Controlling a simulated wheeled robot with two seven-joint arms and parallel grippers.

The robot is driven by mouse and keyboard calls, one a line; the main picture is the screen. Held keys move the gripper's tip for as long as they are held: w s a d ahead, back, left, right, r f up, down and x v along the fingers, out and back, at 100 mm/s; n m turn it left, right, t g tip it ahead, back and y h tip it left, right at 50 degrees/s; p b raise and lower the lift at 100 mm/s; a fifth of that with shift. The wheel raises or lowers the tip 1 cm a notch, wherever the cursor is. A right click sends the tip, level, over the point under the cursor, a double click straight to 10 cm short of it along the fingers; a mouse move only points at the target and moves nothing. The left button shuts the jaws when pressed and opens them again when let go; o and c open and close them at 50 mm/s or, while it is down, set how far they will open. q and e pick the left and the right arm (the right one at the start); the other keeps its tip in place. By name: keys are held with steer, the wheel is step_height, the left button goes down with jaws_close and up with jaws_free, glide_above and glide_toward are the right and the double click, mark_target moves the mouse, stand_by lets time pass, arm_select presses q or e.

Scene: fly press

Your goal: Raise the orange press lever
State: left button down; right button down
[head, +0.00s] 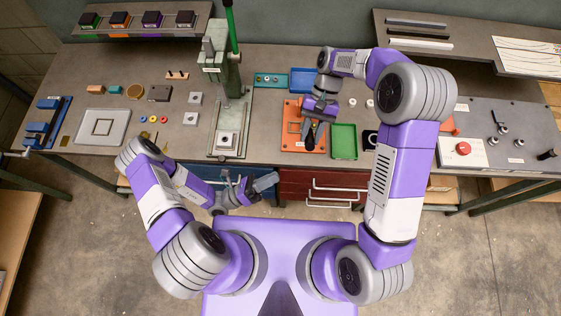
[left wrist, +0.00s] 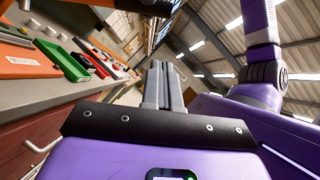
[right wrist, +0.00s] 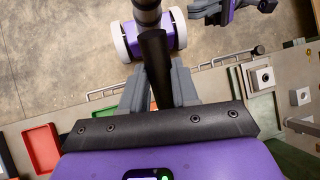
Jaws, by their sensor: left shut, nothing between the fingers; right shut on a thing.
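The orange press shows an orange base plate (head: 288,142) on the bench, right of centre. A dark tapered handle (right wrist: 155,65) lies between the fingers of my right gripper (right wrist: 158,90) in the right wrist view. My right gripper (head: 312,124) is shut on this handle, over the orange plate in the head view. It hides most of the lever and its pivot, so I cannot tell the lever's angle. My left gripper (head: 262,184) is shut and empty, in front of the bench's drawers; its closed fingers (left wrist: 163,85) also show in the left wrist view.
A green press (head: 231,80) with a tall green lever (head: 231,25) stands left of the orange plate. A green tray (head: 344,141) and a blue tray (head: 303,80) lie close to it. A red stop button (head: 463,148) is at the right. The drawers (head: 318,185) are below the bench edge.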

arm_select(q)
steer(key=w+a+r+x, duration=0.1)
steer(key=r+x, duration=0.1)
steer(key=x, duration=0.9)
steer(key=shift+w+r, duration=0.2)
steer(key=shift+r, duration=0.05)
steer(key=shift+w+r+n, duration=0.45)
steer(key=shift+r+n, duration=0.05)
steer(key=shift+r, duration=0.35)
arm_select(e)
steer(key=shift+s+f, duration=0.1)
steer(key=shift+s, duration=0.05)
steer(key=shift+a, duration=0.1)
steer(key=c, duration=0.8)
jaws_free()
steer(key=shift+c, duration=0.2)
arm_select(q)
steer(key=shift+f, duration=0.1)
